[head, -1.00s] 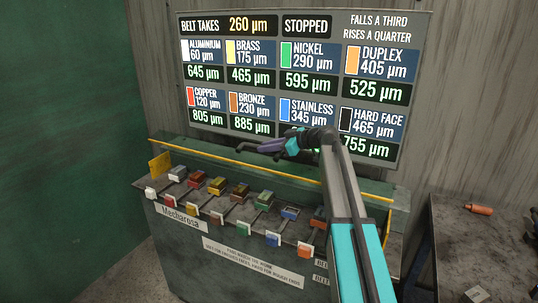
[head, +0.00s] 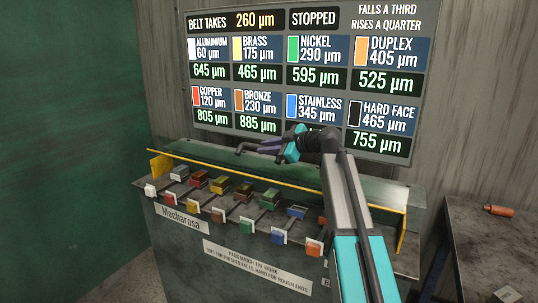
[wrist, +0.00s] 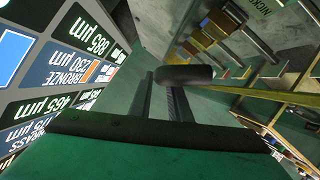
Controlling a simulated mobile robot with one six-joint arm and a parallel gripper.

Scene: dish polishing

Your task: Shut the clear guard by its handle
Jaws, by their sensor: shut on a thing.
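The clear guard shows mainly by its long yellow edge (head: 285,182), which runs along the machine above the row of coloured blocks. Its see-through sheet is hard to make out. In the wrist view the yellow edge (wrist: 270,95) slants at the right. My gripper (head: 264,149) is at the back of the machine, below the board. It is shut on the dark round handle (wrist: 187,76), which lies across the fingers in the wrist view. In the head view the hold is small and partly hidden by my wrist.
A display board (head: 310,75) reading STOPPED stands close behind my gripper. Several coloured blocks (head: 222,186) on holders line the machine front. A dark side table (head: 475,245) with an orange cylinder (head: 497,210) stands at the right. A green wall (head: 70,150) is at the left.

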